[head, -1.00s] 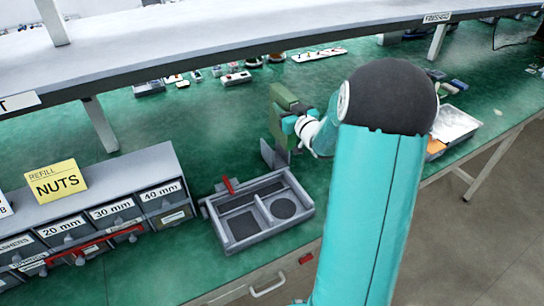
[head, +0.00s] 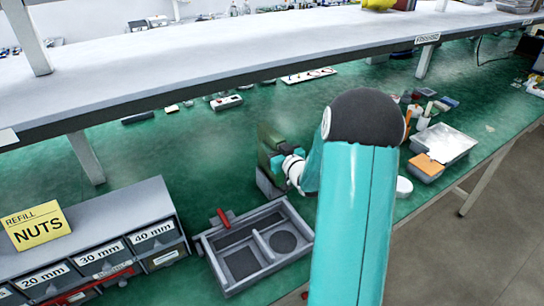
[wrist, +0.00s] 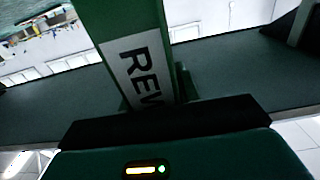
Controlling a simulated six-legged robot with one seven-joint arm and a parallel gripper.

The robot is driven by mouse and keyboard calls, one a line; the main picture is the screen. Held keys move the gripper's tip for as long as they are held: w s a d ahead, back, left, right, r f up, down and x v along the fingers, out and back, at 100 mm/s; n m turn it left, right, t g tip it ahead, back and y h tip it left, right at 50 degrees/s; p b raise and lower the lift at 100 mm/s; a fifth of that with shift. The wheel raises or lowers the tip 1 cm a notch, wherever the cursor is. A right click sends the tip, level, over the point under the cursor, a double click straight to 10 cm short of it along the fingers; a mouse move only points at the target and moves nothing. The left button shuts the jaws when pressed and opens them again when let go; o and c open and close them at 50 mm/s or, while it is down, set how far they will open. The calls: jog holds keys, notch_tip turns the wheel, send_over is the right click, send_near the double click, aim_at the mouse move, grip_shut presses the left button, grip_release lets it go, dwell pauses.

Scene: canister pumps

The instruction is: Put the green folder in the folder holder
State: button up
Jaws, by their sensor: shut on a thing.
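The green folder (head: 267,140) stands roughly upright in the head view, left of my gripper. My gripper (head: 281,161) is shut on it; the teal fingers are partly hidden by my wrist. In the wrist view the folder (wrist: 112,22) runs down the middle, with a white label reading "REV" and the rest cut off. A grey upright piece, apparently the folder holder (head: 265,184), shows at the folder's lower end, mostly hidden by the folder and my gripper. I cannot tell whether the folder is inside it or just above it.
A grey divided tray (head: 206,248) stands in front of the folder. Labelled drawers (head: 155,235) with a yellow NUTS sign (head: 38,229) are at left. A white shelf (head: 250,50) overhangs the back. Bins (head: 427,168) stand at right. Green bench is clear left of the folder.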

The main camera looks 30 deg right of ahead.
jog(key=shift+f, duration=1.65)
jog(key=shift+f, duration=0.65)
jog(key=o, duration=1.1)
jog(key=shift+r, duration=0.1)
